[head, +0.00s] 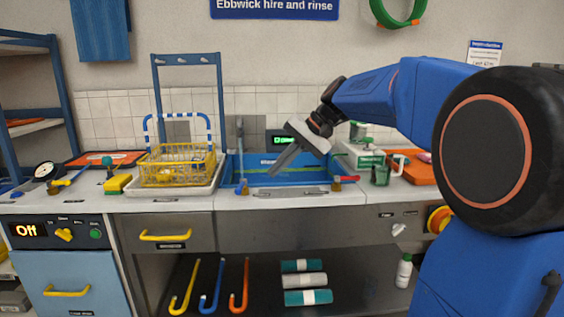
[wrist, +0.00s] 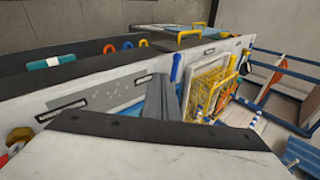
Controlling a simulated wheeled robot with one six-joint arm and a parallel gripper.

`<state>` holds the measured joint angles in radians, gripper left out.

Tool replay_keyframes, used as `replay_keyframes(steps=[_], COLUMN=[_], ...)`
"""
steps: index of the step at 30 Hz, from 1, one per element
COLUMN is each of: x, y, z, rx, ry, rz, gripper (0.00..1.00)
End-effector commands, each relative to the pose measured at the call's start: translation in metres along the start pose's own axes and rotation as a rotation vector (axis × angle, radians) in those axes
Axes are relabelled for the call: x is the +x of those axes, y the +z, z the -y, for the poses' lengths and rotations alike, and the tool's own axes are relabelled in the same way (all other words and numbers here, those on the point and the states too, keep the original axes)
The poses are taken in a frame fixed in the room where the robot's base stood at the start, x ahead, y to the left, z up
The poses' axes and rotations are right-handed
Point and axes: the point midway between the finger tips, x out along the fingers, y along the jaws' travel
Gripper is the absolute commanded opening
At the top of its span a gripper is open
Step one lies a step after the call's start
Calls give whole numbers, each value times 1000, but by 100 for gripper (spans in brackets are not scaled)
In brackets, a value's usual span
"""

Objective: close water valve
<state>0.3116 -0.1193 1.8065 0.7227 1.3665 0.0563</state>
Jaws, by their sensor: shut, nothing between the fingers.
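No label that I can read names the water valve. A small brass fitting with a red lever (head: 345,180) sits at the right front of the blue sink (head: 232,171). Another with a blue handle (head: 242,186) sits at the sink's left front. In the wrist view a red handle (wrist: 18,136) shows at the left edge and a blue handle (wrist: 177,68) near the middle. My gripper (head: 273,171) is shut and empty, tilted down over the sink, between the two fittings and apart from both. Its fingers also show in the wrist view (wrist: 163,97).
A yellow wire basket (head: 178,168) stands left of the sink. A green cup (head: 380,176) and an orange tray (head: 425,172) are at the right.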

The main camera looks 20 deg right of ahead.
Motion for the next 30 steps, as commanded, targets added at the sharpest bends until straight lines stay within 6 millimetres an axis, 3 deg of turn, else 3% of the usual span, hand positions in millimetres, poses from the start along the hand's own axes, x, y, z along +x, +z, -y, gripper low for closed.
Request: replay_keyframes(steps=[9, 12, 19, 30], x=[57, 66, 81, 84], y=[1, 1, 1, 0], z=[1, 10, 22, 24], rx=[-1, -1, -1, 0], ry=[0, 0, 0, 0], rz=[4, 4, 2, 0], gripper=[0, 0, 0, 0])
